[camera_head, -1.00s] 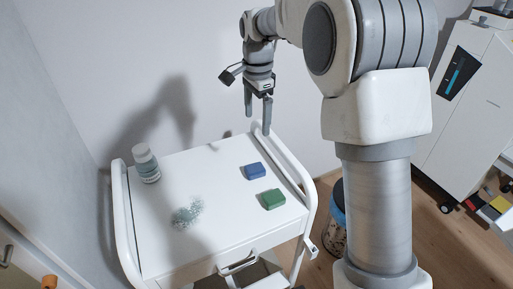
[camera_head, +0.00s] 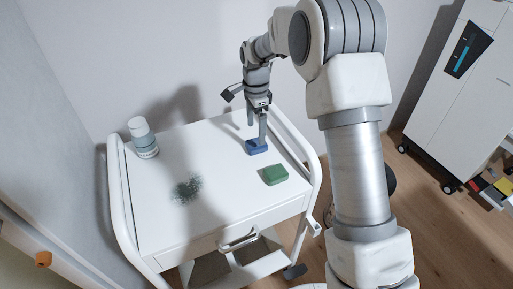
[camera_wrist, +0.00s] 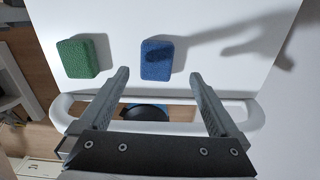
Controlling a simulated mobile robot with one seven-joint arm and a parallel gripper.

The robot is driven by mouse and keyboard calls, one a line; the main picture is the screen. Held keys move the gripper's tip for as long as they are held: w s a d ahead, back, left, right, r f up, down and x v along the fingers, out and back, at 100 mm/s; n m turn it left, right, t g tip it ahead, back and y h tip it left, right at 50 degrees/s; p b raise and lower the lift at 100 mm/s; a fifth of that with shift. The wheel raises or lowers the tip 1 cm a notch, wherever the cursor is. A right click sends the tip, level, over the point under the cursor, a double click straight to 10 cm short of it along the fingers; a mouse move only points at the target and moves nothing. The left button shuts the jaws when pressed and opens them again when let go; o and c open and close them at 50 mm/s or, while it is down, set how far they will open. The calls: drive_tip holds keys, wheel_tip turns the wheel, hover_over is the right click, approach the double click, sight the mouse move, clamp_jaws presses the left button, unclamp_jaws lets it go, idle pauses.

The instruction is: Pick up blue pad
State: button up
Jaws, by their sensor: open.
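The blue pad (camera_head: 258,147) lies flat on the white cart top, toward its right side. It also shows in the wrist view (camera_wrist: 157,60), beyond my fingertips and roughly between their lines, nearer the left finger. My gripper (camera_head: 257,128) is open and empty, pointing down just above the blue pad in the head view. In the wrist view both fingers of my gripper (camera_wrist: 159,75) are spread wide, with nothing between them. In the head view the fingers partly overlap the pad, and I cannot tell whether they touch it.
A green pad (camera_head: 275,175) lies in front of the blue one. A clear bottle (camera_head: 145,142) stands at the cart's back left. A raised white rail (camera_head: 300,150) runs along the right edge.

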sight(256, 142)
drive_tip(key=shift+s+f+b, duration=0.15)
drive_tip(key=shift+f+b, duration=0.25)
drive_tip(key=shift+f, duration=1)
drive_tip(key=shift+s+f+b, duration=0.15)
drive_tip(key=shift+f+b, duration=0.2)
drive_tip(key=shift+f, duration=1)
drive_tip(key=c, duration=1.4)
wheel_tip(256, 142, up, 10)
drive_tip(key=shift+r+p, duration=0.1)
drive_tip(key=shift+p, duration=1.05)
